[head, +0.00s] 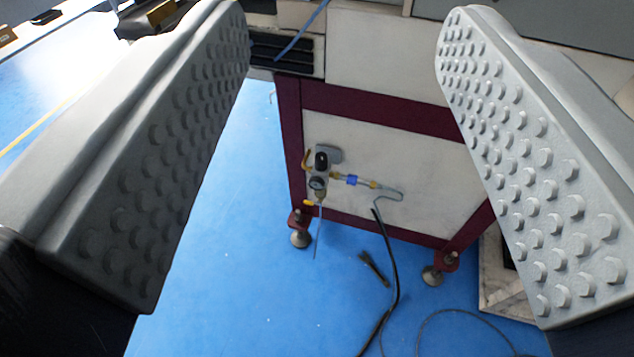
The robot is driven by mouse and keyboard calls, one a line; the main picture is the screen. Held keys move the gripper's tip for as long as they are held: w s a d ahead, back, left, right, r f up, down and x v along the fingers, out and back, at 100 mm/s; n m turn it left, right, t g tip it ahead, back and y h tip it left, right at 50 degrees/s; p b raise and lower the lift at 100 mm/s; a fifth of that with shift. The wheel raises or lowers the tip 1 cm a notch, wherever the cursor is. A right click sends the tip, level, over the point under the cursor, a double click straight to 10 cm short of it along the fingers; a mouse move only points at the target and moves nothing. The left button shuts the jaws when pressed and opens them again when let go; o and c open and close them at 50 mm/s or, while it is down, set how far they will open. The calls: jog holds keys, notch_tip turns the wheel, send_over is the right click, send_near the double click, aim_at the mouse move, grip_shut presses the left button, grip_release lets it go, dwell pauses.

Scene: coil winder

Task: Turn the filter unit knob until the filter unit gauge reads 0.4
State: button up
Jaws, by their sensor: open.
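The filter unit (319,175) is mounted on the pale side panel of a machine, small and some distance beyond my gripper. Its dark knob (321,160) sits at the top. Its small round gauge (317,184) is just below; the reading is too small to make out. My gripper (343,60) is open, with its two grey studded fingers wide apart at the left and right of the view. The filter unit shows in the gap between them, lower than the fingertips. Nothing is between the fingers, and they touch nothing.
The machine's dark red frame (385,109) surrounds the panel (430,165) and stands on levelling feet (300,230). A blue fitting with a hose (375,184) runs right from the unit. A black cable (388,260) hangs to the blue floor (230,290), which is clear at left.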

aim_at(318, 164)
jog(key=w+a+f+m+h, duration=0.15)
jog(key=w+a+f, duration=0.25)
jog(key=w+f, duration=0.8)
jog(key=w+a+f+m, duration=0.3)
jog(key=w+f, duration=0.6)
jog(key=w, duration=0.5)
notch_tip(318, 164, down, 30)
jog(key=a+m+g+h, duration=0.1)
jog(key=a+g+h, duration=0.15)
jog(key=h, duration=0.45)
jog(key=shift+t, duration=0.45)
jog(key=x, duration=1.8)
jog(key=shift+w+a+r, duration=0.15)
jog(key=shift+a, duration=0.2)
jog(key=c, duration=0.9)
